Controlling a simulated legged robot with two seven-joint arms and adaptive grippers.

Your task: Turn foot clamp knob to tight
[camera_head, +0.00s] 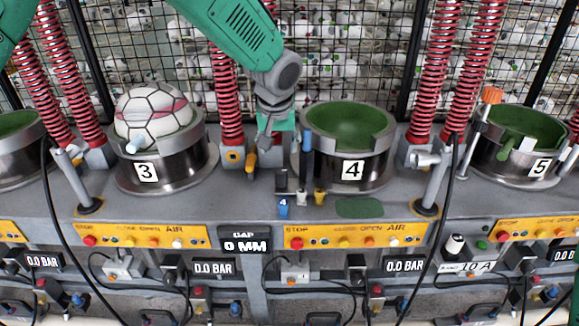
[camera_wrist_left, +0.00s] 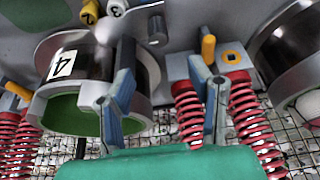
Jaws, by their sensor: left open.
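My left gripper (camera_head: 284,150) hangs between press 3 and press 4 in the head view. In the left wrist view its two blue fingers (camera_wrist_left: 168,84) are spread apart with nothing held between them. A yellow upright handle (camera_head: 250,163) stands just left of the gripper beside a grey block; it also shows in the left wrist view (camera_wrist_left: 208,47), beyond the right finger. Small numbered knobs (camera_wrist_left: 104,10) and a dark cylinder (camera_wrist_left: 157,28) stand near press 4. I cannot tell which part is the foot clamp knob. My right gripper is not in view.
The press 4 cup (camera_head: 378,160) is green inside and empty. The press 3 cup (camera_head: 172,172) holds a white ball (camera_head: 152,110). Red springs (camera_head: 226,95) rise behind the bench. Button panels (camera_head: 355,236) and hanging black cables line the front.

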